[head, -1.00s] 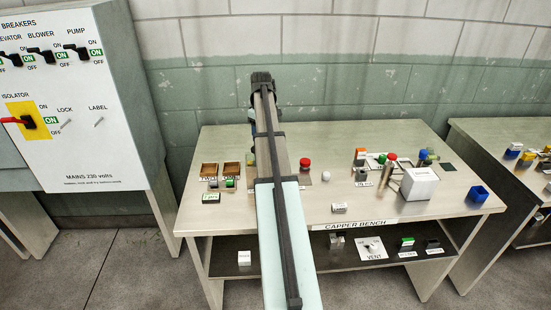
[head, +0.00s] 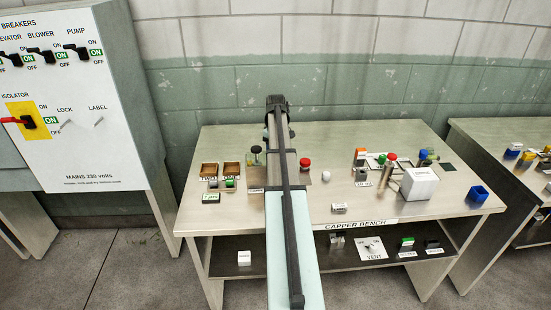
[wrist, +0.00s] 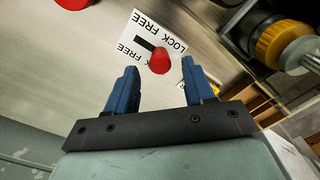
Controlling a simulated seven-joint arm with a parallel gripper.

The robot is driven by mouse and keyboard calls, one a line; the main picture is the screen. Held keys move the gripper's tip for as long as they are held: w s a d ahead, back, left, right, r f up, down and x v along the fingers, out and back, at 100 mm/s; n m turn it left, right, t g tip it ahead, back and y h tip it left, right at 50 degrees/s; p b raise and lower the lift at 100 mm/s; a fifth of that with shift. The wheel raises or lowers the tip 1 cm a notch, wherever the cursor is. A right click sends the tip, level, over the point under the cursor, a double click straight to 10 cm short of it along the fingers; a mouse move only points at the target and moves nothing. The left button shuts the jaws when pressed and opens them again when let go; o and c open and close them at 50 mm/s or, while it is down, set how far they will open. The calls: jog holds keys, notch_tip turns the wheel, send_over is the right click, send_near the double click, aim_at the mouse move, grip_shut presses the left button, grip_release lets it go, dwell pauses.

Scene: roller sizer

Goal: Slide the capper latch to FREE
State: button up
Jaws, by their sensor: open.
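The capper latch shows in the wrist view as a white plate (wrist: 127,31) printed LOCK and FREE, with a dark slot (wrist: 144,43). Its red knob (wrist: 160,61) stands at the slot's right end, on the side of the word LOCK, and covers some lettering. My gripper (wrist: 157,67) is open, with its blue fingers apart. In the picture the knob lies between the fingertips; I cannot tell the depth between them, and I see no clear contact. In the head view my own arm hides the latch and the fingers.
A yellow-orange part (wrist: 276,42) with metal fittings is close on the right in the wrist view. In the head view a red-topped item (head: 305,163) stands right of my arm on the capper bench (head: 335,128). A white box (head: 419,184) stands farther right.

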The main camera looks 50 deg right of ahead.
jog(key=shift+f, duration=1.8)
jog(key=shift+c, duration=0.5)
grip_shut()
